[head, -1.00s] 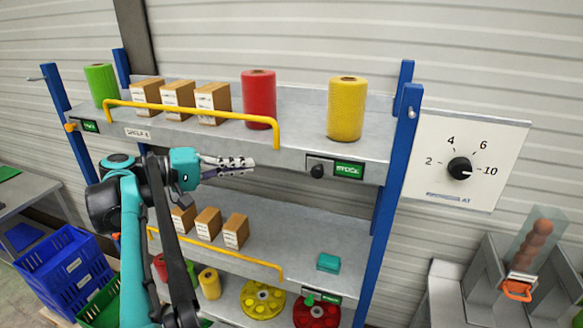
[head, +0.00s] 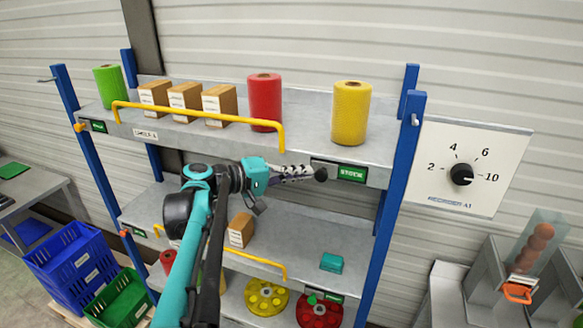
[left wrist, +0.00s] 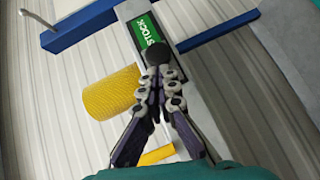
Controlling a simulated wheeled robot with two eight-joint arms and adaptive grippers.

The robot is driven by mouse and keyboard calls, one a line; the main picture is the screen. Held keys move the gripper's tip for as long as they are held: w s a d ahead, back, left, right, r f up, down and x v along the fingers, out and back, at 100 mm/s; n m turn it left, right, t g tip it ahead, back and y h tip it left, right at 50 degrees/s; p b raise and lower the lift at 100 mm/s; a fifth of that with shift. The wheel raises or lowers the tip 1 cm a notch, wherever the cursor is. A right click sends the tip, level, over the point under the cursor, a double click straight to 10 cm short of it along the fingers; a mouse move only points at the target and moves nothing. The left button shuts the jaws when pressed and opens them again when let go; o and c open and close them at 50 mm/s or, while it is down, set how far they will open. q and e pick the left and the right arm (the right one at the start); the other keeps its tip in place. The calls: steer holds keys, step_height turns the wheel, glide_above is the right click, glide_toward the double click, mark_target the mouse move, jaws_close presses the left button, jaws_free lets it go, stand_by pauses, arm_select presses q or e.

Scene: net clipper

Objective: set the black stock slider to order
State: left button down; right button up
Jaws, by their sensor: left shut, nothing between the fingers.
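The black stock slider knob (head: 321,174) is on the front edge of the top shelf, at the left of a green sign reading STOCK (head: 352,173). In the left wrist view the knob (left wrist: 157,53) is dark and round, close to the STOCK sign (left wrist: 146,32). My left gripper (head: 308,173) is shut with nothing between its fingers. Its fingertips (left wrist: 160,76) are at the knob, on its left side in the head view. I cannot tell whether they touch it. My right gripper is not in view.
A yellow roll (head: 350,112) and a red roll (head: 264,101) stand on the top shelf (head: 300,130). A yellow rail (head: 200,116) runs along its front left. A blue post (head: 396,190) is at the right, with a dial panel (head: 470,165) beyond.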

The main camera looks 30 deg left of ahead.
mark_target(332, 178)
arm_select(q)
steer(key=shift+a, duration=0.1)
steer(key=shift+w, duration=0.1)
steer(key=w+d, duration=0.1)
steer(key=d, duration=0.6)
steer(key=shift+w+d, duration=0.15)
steer(key=shift+w, duration=0.15)
